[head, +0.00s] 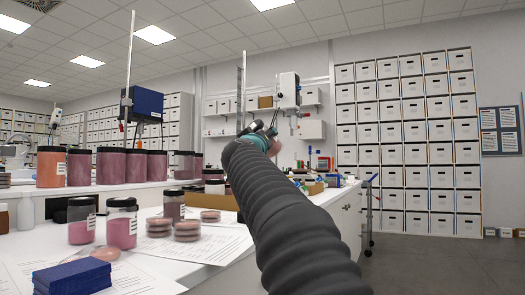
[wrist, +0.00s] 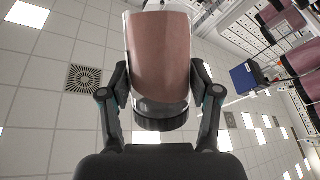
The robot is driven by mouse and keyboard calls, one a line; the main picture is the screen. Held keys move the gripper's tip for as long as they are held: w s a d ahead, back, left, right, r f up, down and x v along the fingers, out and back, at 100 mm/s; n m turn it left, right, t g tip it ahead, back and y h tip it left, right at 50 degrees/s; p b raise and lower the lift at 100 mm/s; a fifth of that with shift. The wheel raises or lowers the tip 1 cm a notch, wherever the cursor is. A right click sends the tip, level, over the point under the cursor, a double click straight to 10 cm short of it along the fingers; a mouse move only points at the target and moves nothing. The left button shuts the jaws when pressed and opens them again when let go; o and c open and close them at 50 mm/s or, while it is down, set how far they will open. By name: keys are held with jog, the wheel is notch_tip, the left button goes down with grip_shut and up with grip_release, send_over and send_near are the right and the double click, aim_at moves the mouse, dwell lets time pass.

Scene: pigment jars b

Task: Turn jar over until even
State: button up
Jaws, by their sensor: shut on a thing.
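My gripper (wrist: 160,88) is shut on a clear jar (wrist: 158,60) of pinkish-brown powder, with one finger on each side. In the wrist view the jar's dark lid (wrist: 160,123) faces the palm. The powder fills most of the jar, with a clear gap beside the lid. The powder looks mostly one colour, with faint streaks. In the head view my gripper (head: 262,132) is raised at the end of my dark arm, and the held jar cannot be made out clearly there.
Jars of pink powder (head: 121,224) stand on the white bench at left, near stacked pink discs (head: 187,230), paper sheets and a blue stack (head: 72,276). Larger jars (head: 111,166) line a raised shelf. Box shelving (head: 410,140) stands behind.

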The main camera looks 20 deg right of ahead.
jog(key=f+n+t+b, duration=0.1)
jog(key=n+b, duration=0.1)
jog(key=b, duration=0.1)
jog(key=shift+t, duration=0.4)
jog(key=shift+r+n+t+b, duration=0.25)
jog(key=shift+n+t+b, duration=0.15)
jog(key=shift+n, duration=0.2)
jog(key=shift+d+f+n+t+y, duration=0.15)
jog(key=shift+n+t+y, duration=0.55)
jog(key=shift+n+t, duration=0.8)
